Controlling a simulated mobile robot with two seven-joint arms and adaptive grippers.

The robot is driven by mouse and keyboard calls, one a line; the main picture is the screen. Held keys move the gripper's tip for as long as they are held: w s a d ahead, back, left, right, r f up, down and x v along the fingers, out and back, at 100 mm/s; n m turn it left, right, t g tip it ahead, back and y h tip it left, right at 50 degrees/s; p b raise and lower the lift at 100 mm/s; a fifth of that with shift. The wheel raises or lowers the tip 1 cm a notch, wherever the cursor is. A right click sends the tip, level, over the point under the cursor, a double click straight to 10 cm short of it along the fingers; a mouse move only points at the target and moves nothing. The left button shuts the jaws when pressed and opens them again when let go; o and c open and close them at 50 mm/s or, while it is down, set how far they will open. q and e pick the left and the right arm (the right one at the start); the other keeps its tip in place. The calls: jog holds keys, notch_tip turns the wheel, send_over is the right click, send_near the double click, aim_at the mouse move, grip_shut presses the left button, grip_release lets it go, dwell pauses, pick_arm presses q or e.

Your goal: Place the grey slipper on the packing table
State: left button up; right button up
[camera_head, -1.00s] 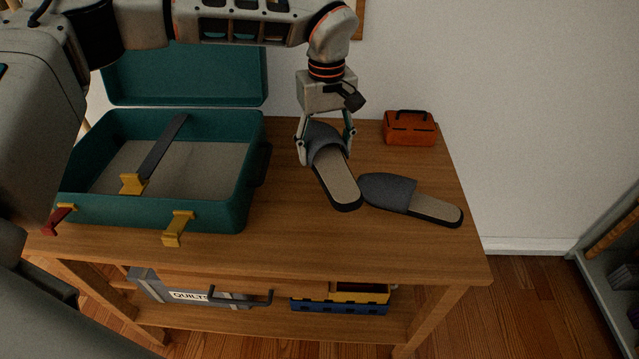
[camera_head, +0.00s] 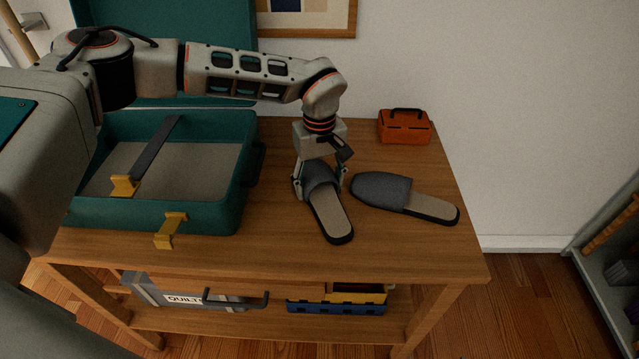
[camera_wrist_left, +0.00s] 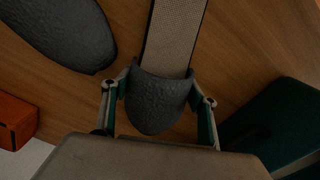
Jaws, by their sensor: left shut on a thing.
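A grey slipper (camera_head: 329,207) with a beige insole and dark sole is at the wooden packing table (camera_head: 270,245), its toe towards the wall. My left gripper (camera_head: 320,189) is shut on its toe part, one finger on each side. In the left wrist view the slipper's grey upper (camera_wrist_left: 159,98) sits between the fingers of my left gripper (camera_wrist_left: 160,100). The slipper appears at or very near the tabletop; contact underneath is hidden. A second grey slipper (camera_head: 384,188) lies on the table just to the right. My right gripper is not in view.
An open teal suitcase (camera_head: 215,218) with a dark strap and yellow latches fills the table's left side. A small orange box (camera_head: 404,127) stands at the back right. The table's front strip is clear. A lower shelf holds bins (camera_head: 338,298).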

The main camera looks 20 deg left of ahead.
aim_at(320, 176)
pick_arm(q)
jog(key=shift+f, duration=0.1)
jog(key=o, duration=1.2)
jog(key=shift+c, duration=0.2)
notch_tip(320, 176, up, 12)
jog(key=shift+r+p, duration=0.15)
jog(key=shift+p, duration=0.3)
